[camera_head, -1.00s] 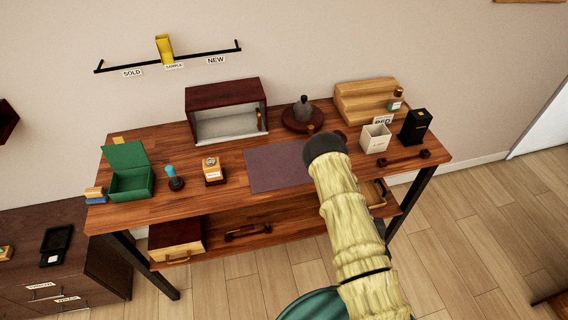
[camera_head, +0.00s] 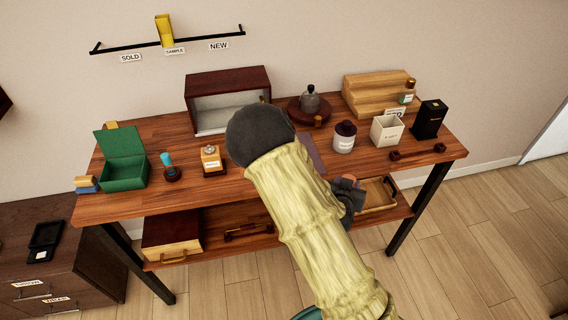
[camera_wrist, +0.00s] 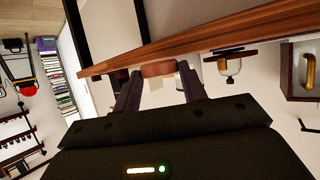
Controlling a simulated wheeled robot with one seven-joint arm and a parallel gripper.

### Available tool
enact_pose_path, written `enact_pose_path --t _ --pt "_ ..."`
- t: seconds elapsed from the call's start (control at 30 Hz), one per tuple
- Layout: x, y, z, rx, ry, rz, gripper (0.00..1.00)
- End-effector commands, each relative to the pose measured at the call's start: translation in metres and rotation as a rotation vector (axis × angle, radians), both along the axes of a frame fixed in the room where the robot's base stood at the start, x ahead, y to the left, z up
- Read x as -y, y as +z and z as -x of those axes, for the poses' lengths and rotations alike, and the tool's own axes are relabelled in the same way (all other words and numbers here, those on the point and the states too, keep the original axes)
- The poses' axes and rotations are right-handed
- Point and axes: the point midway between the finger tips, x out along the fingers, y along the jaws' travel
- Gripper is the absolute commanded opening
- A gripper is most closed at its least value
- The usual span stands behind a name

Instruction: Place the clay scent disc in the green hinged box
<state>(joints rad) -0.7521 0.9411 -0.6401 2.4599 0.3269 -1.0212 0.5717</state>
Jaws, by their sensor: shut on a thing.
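The green hinged box (camera_head: 124,183) stands at the left end of the wooden table with its lid (camera_head: 124,142) raised, so it is open. Its inside floor is hard to see. In the wrist view my gripper (camera_wrist: 158,75) has its two dark fingers on either side of a reddish-brown rounded piece, which looks like the clay scent disc (camera_wrist: 157,69). My gripper is shut on it. In the head view my arm hides most of the gripper and the disc; a dark part shows beside the arm near the table's front edge, far right of the box.
A blue-topped stamp (camera_head: 170,172) and a small labelled wooden block (camera_head: 211,164) stand right of the box. A dark open cabinet (camera_head: 228,87), burner (camera_head: 310,101), lidded jar (camera_head: 344,137) and white cup (camera_head: 386,132) are further right. A tray (camera_head: 378,192) is on the lower shelf.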

Motion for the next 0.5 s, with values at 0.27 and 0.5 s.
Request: enact_pose_path --t 0.27,0.5 --pt "-0.031 0.014 -0.017 -0.006 0.038 -0.016 0.20" --pt "-0.074 0.034 -0.049 -0.015 0.205 -0.018 0.20"
